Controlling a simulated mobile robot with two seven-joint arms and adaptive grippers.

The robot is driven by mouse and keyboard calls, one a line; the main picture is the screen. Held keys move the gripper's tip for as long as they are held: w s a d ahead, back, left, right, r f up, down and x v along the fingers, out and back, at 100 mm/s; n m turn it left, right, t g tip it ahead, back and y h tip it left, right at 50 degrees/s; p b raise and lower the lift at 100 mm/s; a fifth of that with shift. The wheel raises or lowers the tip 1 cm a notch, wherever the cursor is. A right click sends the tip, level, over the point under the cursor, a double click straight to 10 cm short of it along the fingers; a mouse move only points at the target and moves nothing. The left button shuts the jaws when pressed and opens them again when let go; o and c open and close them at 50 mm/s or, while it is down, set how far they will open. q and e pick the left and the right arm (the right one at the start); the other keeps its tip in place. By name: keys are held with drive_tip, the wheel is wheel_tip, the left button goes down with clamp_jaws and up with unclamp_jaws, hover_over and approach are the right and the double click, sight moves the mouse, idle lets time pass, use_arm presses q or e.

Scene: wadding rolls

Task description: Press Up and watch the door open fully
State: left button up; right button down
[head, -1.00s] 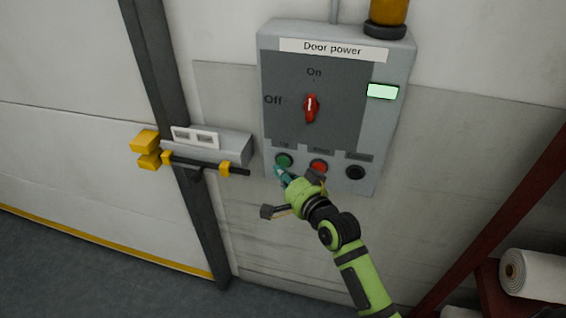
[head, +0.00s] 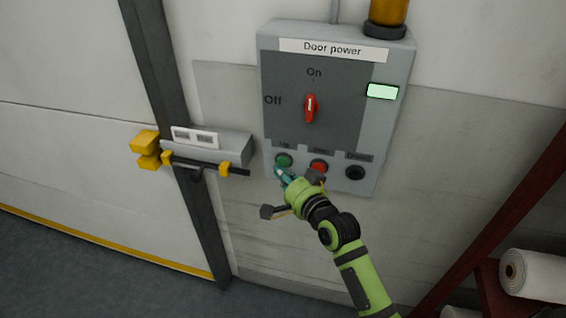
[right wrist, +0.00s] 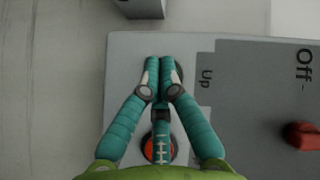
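The grey door power box (head: 390,140) hangs on the wall, its red switch (head: 310,107) upright in line with "On". The green Up button (head: 284,160) is at the lower left of the box. My right gripper (head: 280,174) has its teal fingers shut and empty, tips at the Up button's lower edge in the head view. In the right wrist view the fingertips (right wrist: 160,64) cover most of a dark round button beside the "Up" label; I cannot tell whether they touch it. The white door (head: 70,150) is down, with its yellow lower edge near the floor. My left gripper is not in view.
A red button (head: 319,166) and a black button (head: 355,172) sit right of the Up button. A bolt latch with yellow parts (head: 225,169) is on the door frame (head: 165,75). A pale green display (head: 382,92) is lit. White rolls (head: 535,272) lie on a rack at right.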

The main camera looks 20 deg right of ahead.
drive_tip(key=shift+w, duration=0.1)
drive_tip(key=shift+w+d, duration=0.25)
drive_tip(key=shift+w, duration=0.05)
